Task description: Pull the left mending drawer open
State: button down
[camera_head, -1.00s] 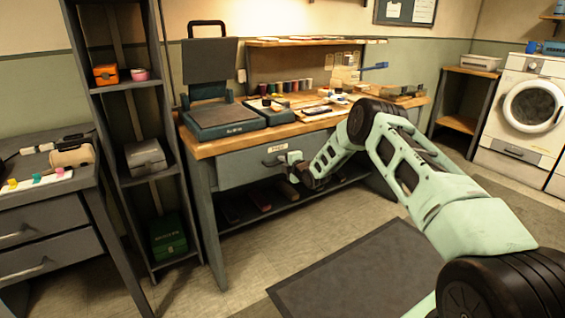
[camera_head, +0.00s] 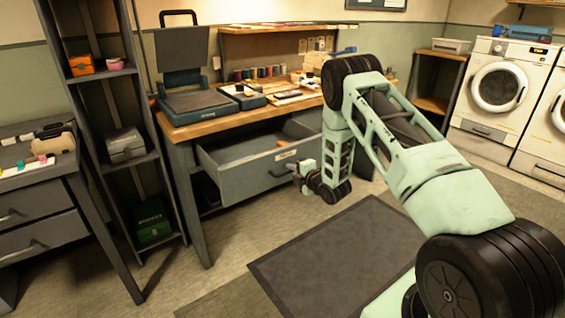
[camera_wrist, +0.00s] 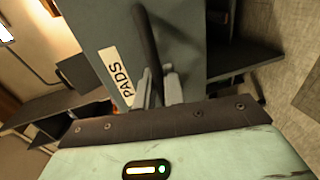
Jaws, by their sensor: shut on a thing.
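The grey mending drawer (camera_head: 245,180) under the wooden-topped bench stands well open, its inside showing from above. A small orange thing (camera_head: 282,143) lies in it. A white label reading PADS (camera_wrist: 115,76) is on its front in the wrist view. My gripper (camera_head: 301,172) is at the right part of the drawer front. In the wrist view my gripper (camera_wrist: 158,90) is shut on the dark bar handle (camera_wrist: 148,45), with a finger on each side of it. The fingertips are partly hidden by the handle and wrist housing.
The bench top (camera_head: 190,131) holds a press (camera_head: 197,100), thread spools and small tools. A dark shelf rack (camera_head: 113,160) stands left of the bench. A dark mat (camera_head: 330,255) lies on open floor before the drawer. Washing machines (camera_head: 497,90) stand at the right.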

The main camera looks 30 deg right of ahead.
jog(key=shift+f+v, duration=0.2)
jog(key=shift+v, duration=0.75)
jog(key=shift+f+v, duration=0.2)
jog(key=shift+v, duration=0.75)
jog(key=shift+f+v, duration=0.2)
jog(key=shift+v, duration=0.75)
jog(key=shift+s, duration=0.1)
jog(key=c, duration=1.8)
grip_release()
jog(key=shift+c, duration=0.2)
jog(key=v, duration=1.7)
jog(key=shift+s, duration=0.25)
jog(key=shift+w+a, duration=0.1)
